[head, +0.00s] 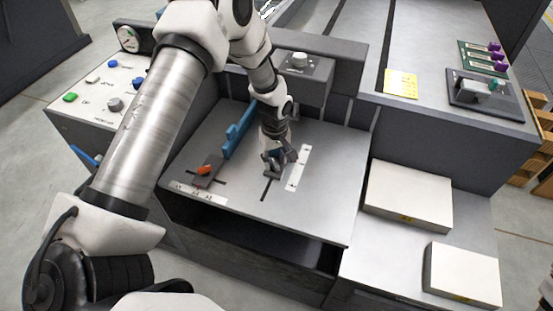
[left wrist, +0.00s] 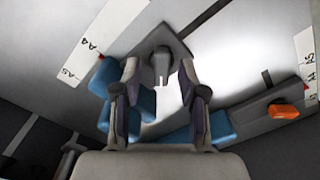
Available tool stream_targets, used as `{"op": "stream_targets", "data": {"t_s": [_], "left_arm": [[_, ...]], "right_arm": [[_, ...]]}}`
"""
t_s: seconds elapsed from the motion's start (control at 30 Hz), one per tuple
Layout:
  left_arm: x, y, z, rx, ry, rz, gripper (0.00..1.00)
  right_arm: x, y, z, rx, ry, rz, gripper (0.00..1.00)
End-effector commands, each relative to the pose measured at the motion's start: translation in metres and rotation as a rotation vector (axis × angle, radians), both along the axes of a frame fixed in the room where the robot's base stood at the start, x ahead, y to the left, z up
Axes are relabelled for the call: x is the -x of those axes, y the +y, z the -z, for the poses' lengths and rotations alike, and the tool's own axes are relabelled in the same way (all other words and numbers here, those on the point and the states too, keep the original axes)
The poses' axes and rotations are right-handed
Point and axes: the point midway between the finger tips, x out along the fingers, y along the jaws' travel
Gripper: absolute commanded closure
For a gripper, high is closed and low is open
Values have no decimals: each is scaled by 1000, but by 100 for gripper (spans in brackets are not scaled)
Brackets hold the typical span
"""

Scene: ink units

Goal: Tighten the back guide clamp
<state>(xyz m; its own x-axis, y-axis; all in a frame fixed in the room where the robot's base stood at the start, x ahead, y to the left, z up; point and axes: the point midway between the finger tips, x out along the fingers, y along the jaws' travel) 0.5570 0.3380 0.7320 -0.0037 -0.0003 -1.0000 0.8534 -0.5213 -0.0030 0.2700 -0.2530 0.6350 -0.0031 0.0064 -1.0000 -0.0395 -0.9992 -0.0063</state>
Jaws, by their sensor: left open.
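My left gripper (head: 279,159) is open low over the grey table, beside a white scale strip (head: 298,168) and a slot (head: 268,188). In the left wrist view its two fingers (left wrist: 159,70) stand on either side of a dark grey clamp lever (left wrist: 162,58), with a gap on both sides. The lever sits on a dark block (left wrist: 178,40) next to a scale strip marked A4 and A5 (left wrist: 98,38). A blue guide (left wrist: 218,128) shows partly behind the fingers. In the head view the gripper hides most of this clamp. My right gripper is not in view.
Another clamp with an orange lever (head: 204,169) stands at the left, near a long blue guide (head: 236,130). A grey housing with a knob (head: 298,62) stands behind the gripper. White stacks (head: 408,195) lie on the right. A button panel (head: 100,85) is at the left.

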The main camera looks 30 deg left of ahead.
Motion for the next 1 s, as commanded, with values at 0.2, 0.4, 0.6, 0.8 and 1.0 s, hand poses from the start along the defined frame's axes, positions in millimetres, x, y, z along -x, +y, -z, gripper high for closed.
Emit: {"op": "stream_targets", "data": {"t_s": [0.2, 0.4, 0.6, 0.8, 1.0], "left_arm": [[0, 0, 6, 0, -1, 0, 58], [0, 0, 6, 1, -1, 1, 100], [0, 0, 6, 1, -1, 1, 100], [0, 0, 6, 0, 0, 20, 100], [1, 0, 5, 0, 0, 90, 100]], "right_arm": [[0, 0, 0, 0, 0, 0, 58], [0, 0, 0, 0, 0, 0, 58], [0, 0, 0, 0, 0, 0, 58], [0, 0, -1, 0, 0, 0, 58], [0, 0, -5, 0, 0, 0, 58]]}}
